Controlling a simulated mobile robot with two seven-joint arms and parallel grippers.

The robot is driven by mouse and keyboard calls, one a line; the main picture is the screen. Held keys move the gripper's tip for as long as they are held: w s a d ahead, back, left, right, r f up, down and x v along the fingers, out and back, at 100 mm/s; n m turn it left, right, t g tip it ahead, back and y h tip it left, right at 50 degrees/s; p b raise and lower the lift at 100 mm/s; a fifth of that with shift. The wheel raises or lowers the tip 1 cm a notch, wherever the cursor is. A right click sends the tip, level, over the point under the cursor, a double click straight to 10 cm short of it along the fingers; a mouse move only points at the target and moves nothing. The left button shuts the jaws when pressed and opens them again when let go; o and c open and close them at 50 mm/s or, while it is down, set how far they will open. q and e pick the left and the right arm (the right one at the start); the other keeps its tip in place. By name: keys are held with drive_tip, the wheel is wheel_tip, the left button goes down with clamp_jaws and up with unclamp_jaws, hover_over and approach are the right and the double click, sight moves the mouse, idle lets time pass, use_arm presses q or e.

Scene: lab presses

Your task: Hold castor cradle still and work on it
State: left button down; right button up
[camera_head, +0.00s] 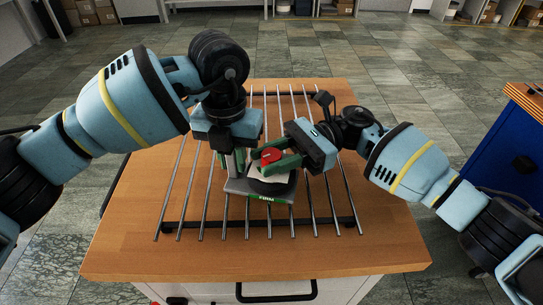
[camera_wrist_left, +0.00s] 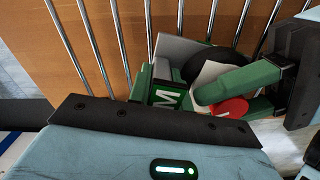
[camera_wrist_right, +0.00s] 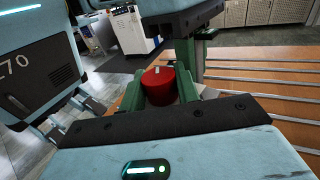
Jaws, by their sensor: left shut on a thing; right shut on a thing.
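The castor cradle (camera_head: 236,186) is a grey holder with a green front label reading "FIRM". It rests on the metal rods of the bench and also shows in the left wrist view (camera_wrist_left: 176,46). A pale piece and a dark round part sit in it, partly hidden. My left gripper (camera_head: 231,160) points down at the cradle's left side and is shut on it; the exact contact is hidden. My right gripper (camera_head: 268,158) reaches in from the right, its green fingers shut on a red knob (camera_wrist_right: 159,84) with a pale mark, above the cradle.
Parallel metal rods (camera_head: 330,205) run front to back across the wooden bench top (camera_head: 130,215). The wood left and right of the rods is clear. A blue cabinet (camera_head: 510,150) stands at the right. Shelves with boxes line the far wall.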

drive_tip(key=shift+n+g+h, duration=0.3)
drive_tip(key=shift+n+g, duration=0.2)
drive_tip(key=shift+g, duration=0.1)
drive_tip(key=o, duration=1)
drive_tip(key=shift+c, duration=0.2)
drive_tip(key=shift+m+t, duration=0.3)
drive_tip(key=shift+t, duration=0.1)
